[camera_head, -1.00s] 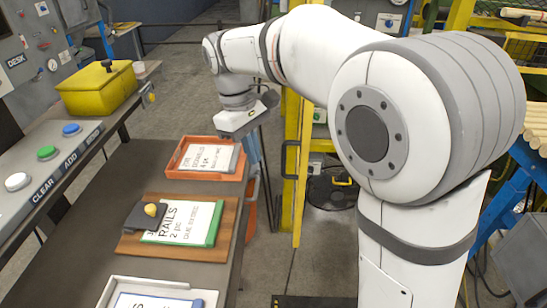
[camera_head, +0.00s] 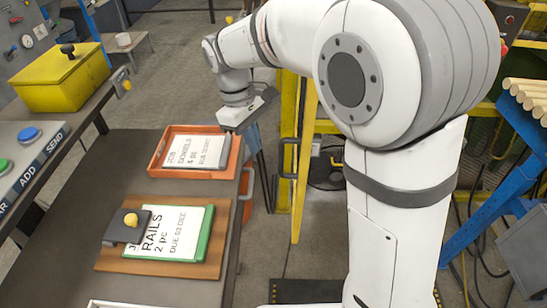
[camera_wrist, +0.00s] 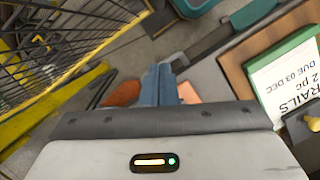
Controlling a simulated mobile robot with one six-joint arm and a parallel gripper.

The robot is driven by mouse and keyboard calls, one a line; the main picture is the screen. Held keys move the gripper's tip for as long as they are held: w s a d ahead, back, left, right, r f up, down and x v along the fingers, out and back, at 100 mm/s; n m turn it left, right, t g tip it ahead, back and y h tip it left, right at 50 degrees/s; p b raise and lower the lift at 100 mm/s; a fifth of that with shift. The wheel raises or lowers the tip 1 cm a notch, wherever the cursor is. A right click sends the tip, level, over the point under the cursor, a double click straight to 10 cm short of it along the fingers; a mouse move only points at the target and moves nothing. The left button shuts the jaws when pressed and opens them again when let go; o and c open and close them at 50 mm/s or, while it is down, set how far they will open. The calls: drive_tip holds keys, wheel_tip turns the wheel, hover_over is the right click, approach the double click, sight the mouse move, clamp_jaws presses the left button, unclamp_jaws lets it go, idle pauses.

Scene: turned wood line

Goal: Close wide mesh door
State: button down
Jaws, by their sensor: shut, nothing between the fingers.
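The wide mesh door shows in the head view as a yellow frame (camera_head: 305,165) seen nearly edge-on, with a dark handle (camera_head: 289,158) on its left side. Much of it is hidden behind my arm. In the wrist view, dark wire mesh (camera_wrist: 65,45) with yellow framing fills the upper left. My gripper (camera_wrist: 160,72) has its blue fingers together and empty, pointing between the mesh and the bench edge. In the head view its fingers are partly hidden by the wrist, left of the door frame and apart from the handle.
The bench carries an orange tray (camera_head: 157,158) with a card and a wooden board (camera_head: 115,258) with a RAILS card. A yellow box (camera_head: 62,82) stands at upper left. A blue stand (camera_head: 490,185) with wooden rods is at right. Grey floor shows between bench and yellow frame.

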drive_tip(key=s+d+f, duration=0.1)
drive_tip(key=d, duration=0.1)
drive_tip(key=s+d+f+p, duration=0.1)
drive_tip(key=d+f, duration=0.1)
drive_tip(key=shift+s+f, duration=0.15)
drive_tip(key=shift+s, duration=0.25)
